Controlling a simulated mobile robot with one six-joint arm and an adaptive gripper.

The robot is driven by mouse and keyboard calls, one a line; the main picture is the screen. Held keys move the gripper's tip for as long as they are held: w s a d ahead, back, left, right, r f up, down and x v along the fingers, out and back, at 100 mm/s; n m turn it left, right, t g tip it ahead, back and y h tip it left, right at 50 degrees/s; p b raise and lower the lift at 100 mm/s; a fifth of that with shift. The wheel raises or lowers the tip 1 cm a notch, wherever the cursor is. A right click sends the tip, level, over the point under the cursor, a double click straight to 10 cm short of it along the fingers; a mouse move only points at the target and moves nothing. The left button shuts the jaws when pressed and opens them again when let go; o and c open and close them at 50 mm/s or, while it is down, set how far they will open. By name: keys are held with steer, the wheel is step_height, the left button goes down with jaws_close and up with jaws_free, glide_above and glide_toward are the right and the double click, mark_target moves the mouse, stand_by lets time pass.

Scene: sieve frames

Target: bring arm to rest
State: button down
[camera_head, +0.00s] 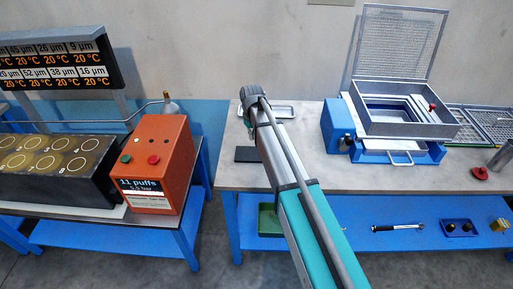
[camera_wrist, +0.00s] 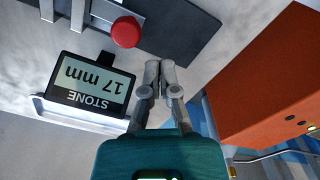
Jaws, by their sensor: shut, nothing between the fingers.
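My arm (camera_head: 305,220) reaches from the bottom of the head view up over the near edge of the right-hand bench, its wrist end at the top. The head view does not clearly show my fingers. In the wrist view my gripper (camera_wrist: 160,68) has its two grey fingertips together, with nothing between them. It hangs over the bench between a small display (camera_wrist: 92,85) and an orange box. The display reads "STONE 17 mm" upside down. A red round knob (camera_wrist: 126,32) sits by a dark plate (camera_wrist: 175,28) beyond the fingertips.
The orange box (camera_head: 158,160) with green and red buttons stands on the left bench beside a dark block (camera_head: 55,168) with ringed spots. A blue sieve machine (camera_head: 340,125) with an open mesh lid (camera_head: 398,45) stands right of my arm. Bare bench top (camera_head: 350,178) lies between.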

steer(key=s+d+m, duration=0.2)
steer(key=s+d, duration=0.7)
steer(key=s, duration=0.4)
steer(key=s+d+m, duration=0.3)
steer(key=s+d, duration=0.7)
steer(key=s, duration=0.2)
steer(key=shift+s+m, duration=0.3)
steer(key=shift+s, duration=0.05)
steer(key=shift+d, duration=0.15)
stand_by(0.5)
